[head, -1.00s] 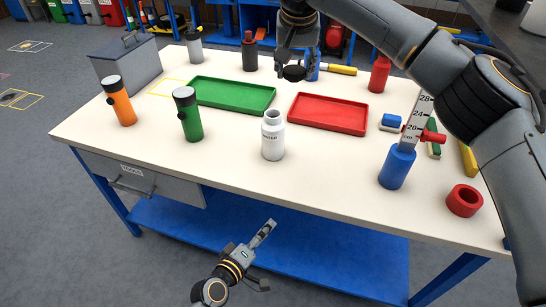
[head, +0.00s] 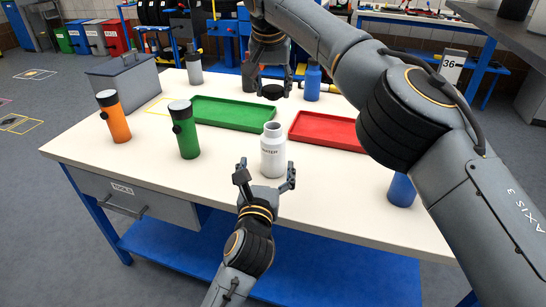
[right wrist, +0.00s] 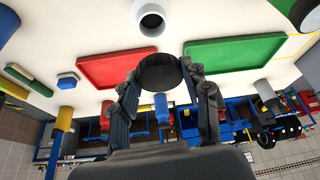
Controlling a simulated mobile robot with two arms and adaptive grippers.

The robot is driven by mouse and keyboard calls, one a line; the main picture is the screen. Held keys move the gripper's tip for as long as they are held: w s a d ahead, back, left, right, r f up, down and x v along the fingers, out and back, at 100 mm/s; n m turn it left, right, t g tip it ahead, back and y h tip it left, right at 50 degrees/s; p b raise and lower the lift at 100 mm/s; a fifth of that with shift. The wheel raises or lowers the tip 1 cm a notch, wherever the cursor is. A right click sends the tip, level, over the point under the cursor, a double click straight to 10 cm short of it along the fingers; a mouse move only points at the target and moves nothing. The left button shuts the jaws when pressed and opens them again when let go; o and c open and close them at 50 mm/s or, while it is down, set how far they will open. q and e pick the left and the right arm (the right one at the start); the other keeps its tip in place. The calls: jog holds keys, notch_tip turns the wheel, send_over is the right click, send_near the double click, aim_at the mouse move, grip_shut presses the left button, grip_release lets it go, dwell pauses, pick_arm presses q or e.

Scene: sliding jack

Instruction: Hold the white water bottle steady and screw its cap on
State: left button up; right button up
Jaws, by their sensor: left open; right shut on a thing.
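The white water bottle (head: 272,155) stands upright and uncapped on the table, its round mouth facing up. The bottle mouth also shows at the top of the right wrist view (right wrist: 151,18). My left gripper (head: 267,174) is open at the table's front edge, with a finger on either side of the bottle's lower part in the picture; I cannot tell whether they touch it. My right gripper (head: 272,86) is shut on the black cap (right wrist: 159,73), holding it above the table behind the bottle. The cap is apart from the bottle.
A green tray (head: 232,113) and a red tray (head: 325,130) lie behind the bottle. A green flask (head: 187,135) and an orange flask (head: 114,120) stand to its left. A blue cylinder (head: 401,190) stands right, partly behind my right arm. The tabletop beside the bottle is clear.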

aim_at(273, 138)
pick_arm(q)
jog(key=shift+f, duration=0.15)
jog(key=shift+w, duration=0.2)
jog(key=w, duration=0.4)
jog(key=w+d, duration=0.1)
jog(key=w, duration=0.6)
jog(key=shift+w+d, duration=0.25)
jog(key=shift+w, duration=0.1)
jog(key=c, duration=1.8)
pick_arm(e)
jog(key=shift+f, duration=2.5)
jog(key=shift+f, duration=0.85)
